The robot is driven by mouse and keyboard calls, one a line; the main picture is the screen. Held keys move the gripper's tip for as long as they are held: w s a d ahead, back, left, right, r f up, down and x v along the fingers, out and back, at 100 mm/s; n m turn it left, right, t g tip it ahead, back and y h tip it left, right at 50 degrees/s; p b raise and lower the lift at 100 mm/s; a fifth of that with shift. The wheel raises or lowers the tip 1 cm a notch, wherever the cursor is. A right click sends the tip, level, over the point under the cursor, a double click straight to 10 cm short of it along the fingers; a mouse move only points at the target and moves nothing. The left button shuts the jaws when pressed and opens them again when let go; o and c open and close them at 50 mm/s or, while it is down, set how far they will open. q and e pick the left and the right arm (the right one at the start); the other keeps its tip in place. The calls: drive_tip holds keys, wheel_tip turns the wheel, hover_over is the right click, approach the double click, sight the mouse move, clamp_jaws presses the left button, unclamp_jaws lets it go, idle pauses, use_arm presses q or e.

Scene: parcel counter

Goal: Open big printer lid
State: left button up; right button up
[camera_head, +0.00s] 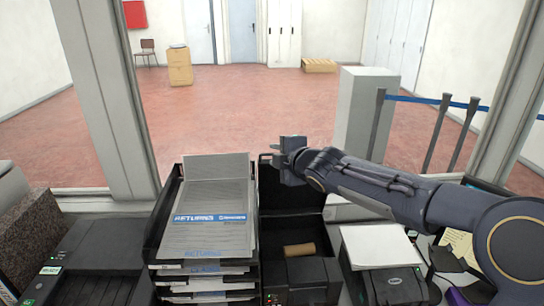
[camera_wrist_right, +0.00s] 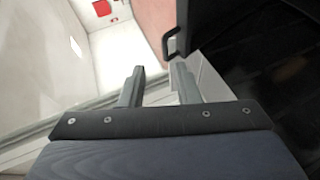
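The big printer (camera_head: 305,272) is a black box at the front middle of the counter, with a brown paper roll (camera_head: 299,249) visible inside. Its black lid (camera_head: 290,205) stands raised at the back. My right gripper (camera_head: 290,152) is at the lid's upper edge; its arm comes in from the right. In the right wrist view the gripper's fingers (camera_wrist_right: 160,73) are apart with nothing held between them. The lid (camera_wrist_right: 260,70) fills the right side there, and its dark handle (camera_wrist_right: 171,42) is just beyond the right-hand fingertip. My left gripper is not in view.
A black tray stack with returns papers (camera_head: 210,215) stands directly left of the printer. A smaller printer (camera_head: 398,284) and a white paper stack (camera_head: 368,246) are on the right, below my arm. Another dark device (camera_head: 95,245) is on the left. Window posts (camera_head: 105,100) stand behind the counter.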

drive_tip(key=v, duration=0.4)
drive_tip(key=s+d+f+m+g+h, duration=0.2)
drive_tip(key=s+d+f+m, duration=0.1)
drive_tip(key=s+d+m, duration=0.45)
drive_tip(key=s+d+f+m+g+h, duration=0.1)
drive_tip(key=s+d+f+m+h, duration=0.15)
drive_tip(key=s+d+m, duration=0.5)
drive_tip(key=s+f+m+g+y, duration=0.1)
drive_tip(key=s+f+m, duration=0.3)
drive_tip(key=s, duration=0.7)
drive_tip(key=s+f+m+g+y, duration=0.1)
drive_tip(key=s+f+m+g, duration=0.2)
drive_tip(key=s, duration=0.9)
wheel_tip(320, 180, down, 3)
drive_tip(key=shift+f+m, duration=0.15)
drive_tip(key=shift+m, duration=0.45)
